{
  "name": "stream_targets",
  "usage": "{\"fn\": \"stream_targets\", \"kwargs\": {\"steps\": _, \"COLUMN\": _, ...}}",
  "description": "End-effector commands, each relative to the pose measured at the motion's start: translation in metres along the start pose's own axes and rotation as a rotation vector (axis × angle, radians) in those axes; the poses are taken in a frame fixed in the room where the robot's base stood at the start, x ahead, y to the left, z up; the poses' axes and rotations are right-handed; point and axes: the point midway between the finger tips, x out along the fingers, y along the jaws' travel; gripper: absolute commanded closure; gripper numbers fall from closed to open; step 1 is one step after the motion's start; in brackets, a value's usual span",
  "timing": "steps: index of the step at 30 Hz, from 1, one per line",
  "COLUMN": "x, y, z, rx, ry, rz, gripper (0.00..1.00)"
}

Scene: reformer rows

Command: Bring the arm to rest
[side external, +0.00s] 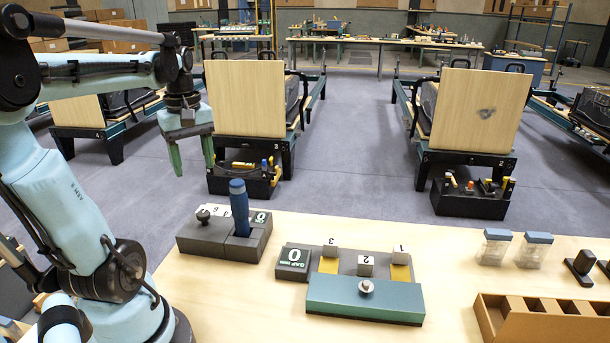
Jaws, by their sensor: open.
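My gripper (191,160) hangs from the raised arm at the left of the side external view. Its two green fingers point down and are apart, with nothing between them. It is in the air, above and to the left of the dark grey block fixture (205,237) on the table. The arm is bent, with its forearm reaching to the right across the upper left.
A dark blue upright handle (239,205) stands in the fixture. A teal-fronted block (365,297) with numbered tags lies on the wooden table (450,245). Lidded clear containers (495,248) and a divided tray (490,316) are at the right. Reformers (248,98) stand behind.

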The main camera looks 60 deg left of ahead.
Motion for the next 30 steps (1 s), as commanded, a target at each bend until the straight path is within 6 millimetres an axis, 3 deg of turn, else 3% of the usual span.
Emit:
{"fn": "stream_targets", "kwargs": {"steps": 5, "x": -0.001, "y": 0.023, "z": 0.02, "rx": 0.118, "ry": 0.019, "rz": 0.069, "gripper": 0.41}}
{"fn": "stream_targets", "kwargs": {"steps": 12, "x": -0.009, "y": 0.092, "z": 0.105, "rx": 0.527, "ry": 0.084, "rz": 0.338, "gripper": 0.41}}
{"fn": "stream_targets", "kwargs": {"steps": 14, "x": -0.006, "y": 0.101, "z": 0.127, "rx": 0.644, "ry": 0.114, "rz": 0.386, "gripper": 0.41}}
{"fn": "stream_targets", "kwargs": {"steps": 22, "x": 0.035, "y": 0.1, "z": 0.203, "rx": 1.273, "ry": 0.369, "rz": 0.457, "gripper": 0.41}}
{"fn": "stream_targets", "kwargs": {"steps": 30, "x": 0.049, "y": 0.096, "z": 0.229, "rx": 1.516, "ry": 0.485, "rz": 0.487, "gripper": 0.41}}
